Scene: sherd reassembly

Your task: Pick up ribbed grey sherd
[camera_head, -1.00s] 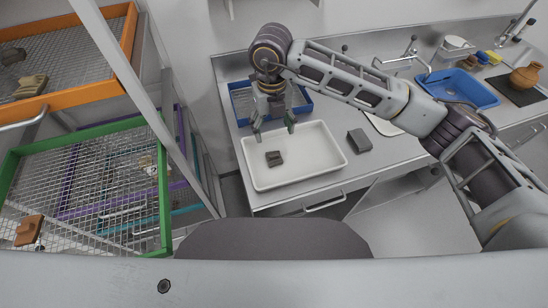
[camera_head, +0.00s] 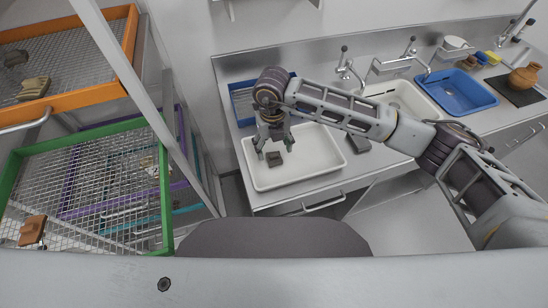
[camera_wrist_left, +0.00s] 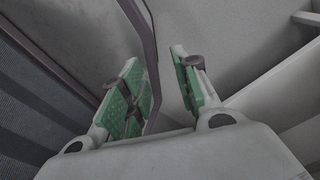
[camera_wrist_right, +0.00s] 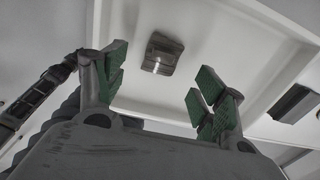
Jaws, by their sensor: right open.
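The ribbed grey sherd (camera_head: 274,159) lies in the white tray (camera_head: 310,172), toward its left side. In the right wrist view the sherd (camera_wrist_right: 162,54) sits on the tray floor, ahead of and between the open fingers. My right gripper (camera_head: 273,153) is open and empty over the tray, close above the sherd and apart from it in the wrist view. My left gripper (camera_wrist_left: 162,95) is open with nothing between its green pads. It shows only in the left wrist view.
A dark grey block (camera_head: 358,142) lies on the counter just right of the tray. A blue tray (camera_head: 242,104) stands behind. The sink (camera_head: 405,100), blue basin (camera_head: 460,88) and clay pot (camera_head: 523,78) are farther right. A rack with a green-framed mesh shelf (camera_head: 85,140) stands left.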

